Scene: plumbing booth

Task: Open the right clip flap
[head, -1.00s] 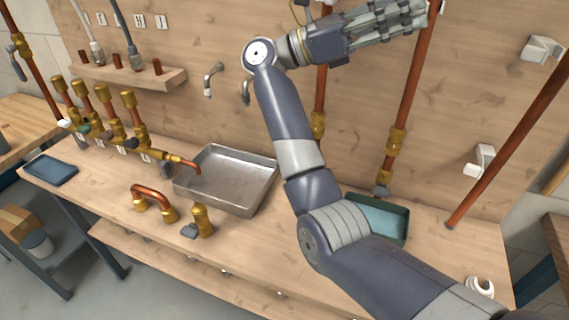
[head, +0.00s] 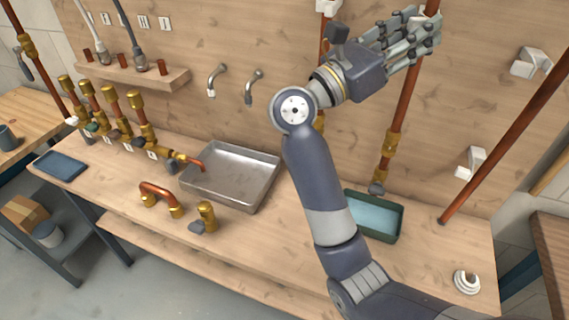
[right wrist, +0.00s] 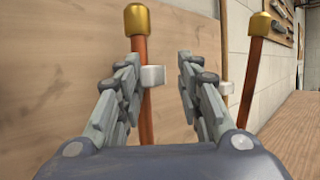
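Two white clips sit on the wooden back wall at the right, an upper one (head: 530,62) and a lower one (head: 470,162), beside a leaning copper pipe (head: 515,122). I cannot tell how their flaps stand. My right gripper (head: 428,36) is high at the wall, left of these clips, and its fingers overlap the top of another copper pipe (head: 405,100). In the right wrist view the fingers (right wrist: 158,66) are apart and empty. A brass-capped pipe (right wrist: 145,120) and a whitish clip (right wrist: 152,77) show beyond them, between the fingers. My left gripper is out of view.
A metal tray (head: 232,178), a green bin (head: 375,217) and a white coiled roll (head: 466,281) are on the bench. Brass valves (head: 110,98) stand at the left. A second brass-capped pipe (right wrist: 252,75) rises right of the fingers in the right wrist view.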

